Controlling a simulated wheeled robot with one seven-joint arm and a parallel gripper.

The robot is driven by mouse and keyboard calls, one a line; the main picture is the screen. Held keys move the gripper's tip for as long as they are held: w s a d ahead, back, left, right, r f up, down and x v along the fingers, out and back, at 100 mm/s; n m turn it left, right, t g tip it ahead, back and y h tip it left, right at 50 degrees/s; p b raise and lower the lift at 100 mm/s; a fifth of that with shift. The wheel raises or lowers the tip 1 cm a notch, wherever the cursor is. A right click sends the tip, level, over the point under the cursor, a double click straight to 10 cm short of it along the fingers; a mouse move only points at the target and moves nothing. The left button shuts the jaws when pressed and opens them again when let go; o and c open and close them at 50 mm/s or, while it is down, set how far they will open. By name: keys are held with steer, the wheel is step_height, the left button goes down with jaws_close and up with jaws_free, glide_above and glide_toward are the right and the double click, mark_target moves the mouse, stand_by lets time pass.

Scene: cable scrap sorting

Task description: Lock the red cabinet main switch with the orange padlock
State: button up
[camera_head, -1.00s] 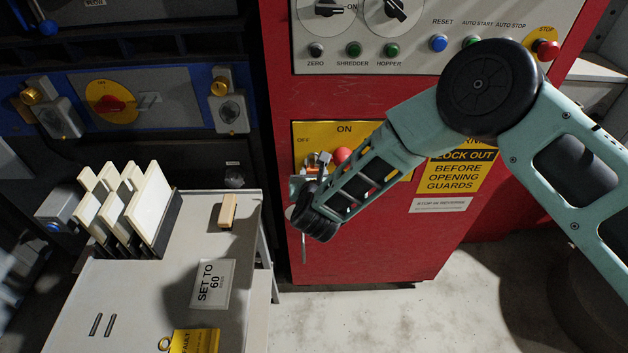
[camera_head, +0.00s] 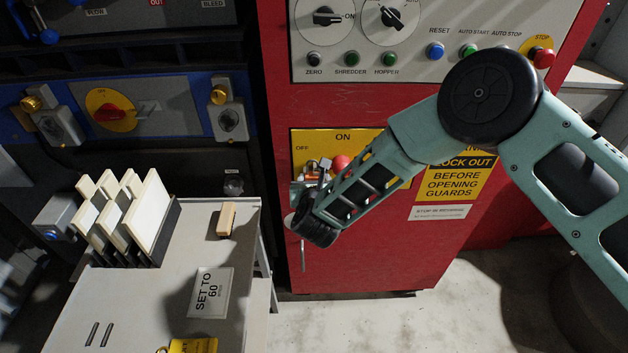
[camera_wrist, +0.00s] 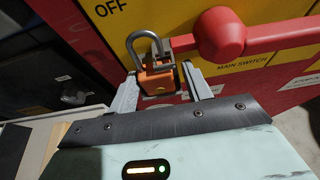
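The red cabinet (camera_head: 375,245) has a yellow main switch plate (camera_head: 310,138) with ON and OFF labels. The red switch handle (camera_wrist: 221,36) lies across the plate in the wrist view, its knob near the middle. The orange padlock (camera_wrist: 160,81) hangs upright, its grey shackle raised beside the bracket at the handle's left end. I cannot tell whether the shackle passes through the bracket or is closed. My gripper (camera_wrist: 160,77) has one finger on each side of the padlock body and appears shut on it.
A grey table (camera_head: 160,305) at left holds a rack of white panels (camera_head: 150,212), a small wooden block (camera_head: 226,220) and a SET TO 60 card (camera_head: 211,292). A red stop button (camera_head: 543,58) is on the upper panel. Floor below the cabinet is clear.

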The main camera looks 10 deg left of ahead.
steer(key=shift+a+r, duration=0.2)
steer(key=shift+a, duration=0.15)
steer(key=shift+s, duration=0.25)
steer(key=d+b+v, duration=0.1)
steer(key=b+v, duration=0.3)
steer(key=v, duration=1.3)
steer(key=shift+f, duration=0.2)
